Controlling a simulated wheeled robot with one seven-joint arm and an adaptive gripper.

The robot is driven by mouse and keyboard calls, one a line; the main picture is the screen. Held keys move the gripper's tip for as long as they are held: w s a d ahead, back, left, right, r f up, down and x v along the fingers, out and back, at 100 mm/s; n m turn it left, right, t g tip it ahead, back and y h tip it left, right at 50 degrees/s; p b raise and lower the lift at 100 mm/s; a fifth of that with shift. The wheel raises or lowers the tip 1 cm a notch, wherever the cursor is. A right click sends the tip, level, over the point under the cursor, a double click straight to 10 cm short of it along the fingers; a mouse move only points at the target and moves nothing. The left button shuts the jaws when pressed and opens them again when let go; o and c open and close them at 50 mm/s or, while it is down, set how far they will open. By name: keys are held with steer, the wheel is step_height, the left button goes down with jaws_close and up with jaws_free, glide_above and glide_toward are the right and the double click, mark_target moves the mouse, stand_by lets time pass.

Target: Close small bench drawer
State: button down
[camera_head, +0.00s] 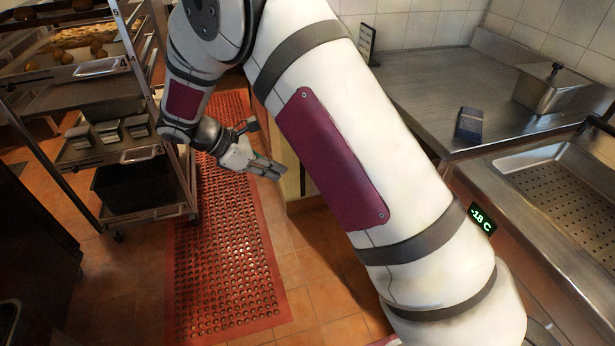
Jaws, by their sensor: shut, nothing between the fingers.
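My gripper (278,171) is shut and empty, left of the picture's middle, pointing right and slightly down. It is seen above the red floor mat, beside a tan upright panel (291,186) under the bench. I cannot tell whether the gripper touches this panel, or whether the panel is part of the small bench drawer. My own arm covers most of the front of the steel bench (425,82). No drawer front or handle can be made out clearly, so how far the drawer stands open cannot be seen.
A wheeled rack (151,88) with trays and containers stands at the left. A red perforated mat (228,265) lies on the tiled floor. On the bench are a dark packet (469,125) and a lidded steel container (548,90).

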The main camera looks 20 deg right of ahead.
steer(key=d+r+x, duration=0.2)
steer(key=x, duration=1)
steer(key=shift+d+p, duration=0.15)
steer(key=shift+p, duration=0.2)
steer(key=d+b, duration=0.1)
steer(key=d, duration=2.7)
steer(key=shift+d+f, duration=0.1)
steer(key=shift+d, duration=0.65)
steer(key=shift+d, duration=0.1)
